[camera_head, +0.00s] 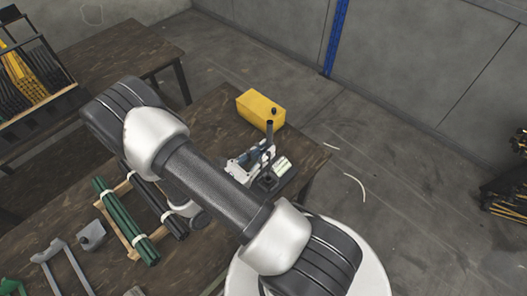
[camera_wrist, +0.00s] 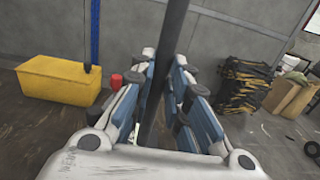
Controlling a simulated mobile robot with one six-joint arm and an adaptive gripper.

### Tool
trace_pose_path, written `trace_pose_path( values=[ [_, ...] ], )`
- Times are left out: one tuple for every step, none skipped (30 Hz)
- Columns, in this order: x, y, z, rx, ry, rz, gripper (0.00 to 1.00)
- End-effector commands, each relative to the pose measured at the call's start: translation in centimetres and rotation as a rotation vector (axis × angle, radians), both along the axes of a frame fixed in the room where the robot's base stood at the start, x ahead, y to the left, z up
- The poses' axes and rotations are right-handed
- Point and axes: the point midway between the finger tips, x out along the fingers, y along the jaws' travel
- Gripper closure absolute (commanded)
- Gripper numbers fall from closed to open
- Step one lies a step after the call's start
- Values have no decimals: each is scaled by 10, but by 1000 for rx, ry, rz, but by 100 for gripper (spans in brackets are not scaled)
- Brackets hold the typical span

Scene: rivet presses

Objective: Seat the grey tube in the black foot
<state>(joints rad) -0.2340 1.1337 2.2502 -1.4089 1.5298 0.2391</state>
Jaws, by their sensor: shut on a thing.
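The grey tube (camera_head: 269,134) is dark and stands about upright near the far end of the brown table. In the wrist view the tube (camera_wrist: 172,45) runs up between the two fingers and leans slightly in the picture. My gripper (camera_wrist: 160,90), with blue and white fingers, is shut on it; in the head view my gripper (camera_head: 262,153) reaches it from the left. The black foot (camera_head: 267,184) is a small block on the table, directly below the tube in the head view. The fingers partly cover the tube's lower part, so I cannot tell whether its end is inside the foot.
A yellow box (camera_head: 260,108) with a black knob stands just behind the tube. Green tubes (camera_head: 124,222) lie on a wooden rack at the left, with a grey bracket (camera_head: 91,235) beside them. The table's right edge is close to the foot.

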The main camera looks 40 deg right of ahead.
Motion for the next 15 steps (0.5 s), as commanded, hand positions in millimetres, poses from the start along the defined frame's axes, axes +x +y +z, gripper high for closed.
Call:
trace_pose_path(
  values=[
    [0, 0, -5, 0, 0, 0, 100],
    [0, 0, -7, 0, 0, 0, 100],
    [0, 0, -10, 0, 0, -1, 100],
    [0, 0, -12, 0, 0, -1, 100],
    [0, 0, -15, 0, 0, -1, 100],
    [0, 0, -19, 0, 0, -1, 100],
    [0, 0, -22, 0, 0, -1, 100],
    [0, 0, -25, 0, 0, -1, 100],
    [0, 0, -29, 0, 0, -1, 100],
    [0, 0, -32, 0, 0, -1, 100],
    [0, 0, -35, 0, 0, -1, 100],
    [0, 0, -39, 0, 0, -1, 100],
    [0, 0, -42, 0, 0, -1, 100],
    [0, 0, -44, 0, 0, -1, 100],
    [0, 0, -47, 0, 0, -1, 100]
  ],
)
